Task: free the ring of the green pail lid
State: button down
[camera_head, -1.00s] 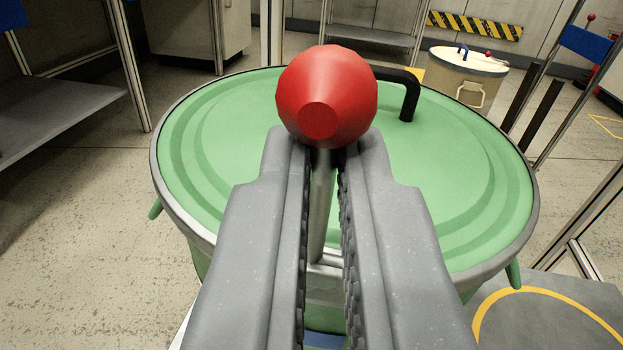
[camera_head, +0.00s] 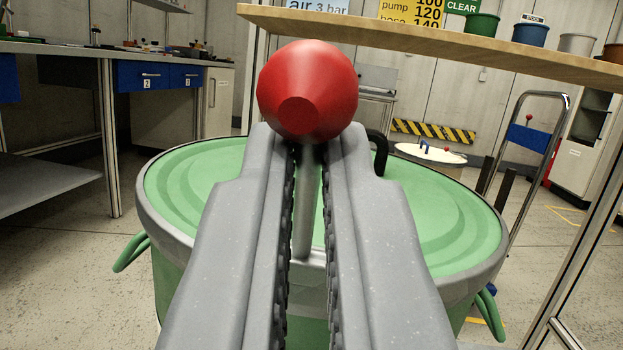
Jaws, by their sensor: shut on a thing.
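The green pail (camera_head: 172,290) stands in the lower middle with its green lid (camera_head: 440,215) on top. A grey metal ring (camera_head: 152,215) runs around the lid's rim. A lever with a red knob (camera_head: 307,90) and a grey rod (camera_head: 304,215) stands at the ring's near side. My gripper (camera_head: 312,145) is shut on the rod just below the knob. The jaws hide part of the lid and the ring's front. A black handle (camera_head: 380,150) on the lid shows behind the right jaw.
A wooden shelf (camera_head: 430,40) with small pots crosses the upper right. A workbench (camera_head: 60,47) with blue drawers stands at left, with a grey lower shelf (camera_head: 45,185). A metal post (camera_head: 590,250) rises at right. A second, beige pail (camera_head: 430,155) stands behind.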

jog(key=shift+f, duration=0.25)
jog(key=c, duration=1.6)
grip_release()
jog(key=shift+w, duration=0.15)
jog(key=shift+o, duration=0.2)
jog(key=shift+r, duration=0.15)
jog(key=p+v, duration=0.3)
jog(key=v, duration=1.1)
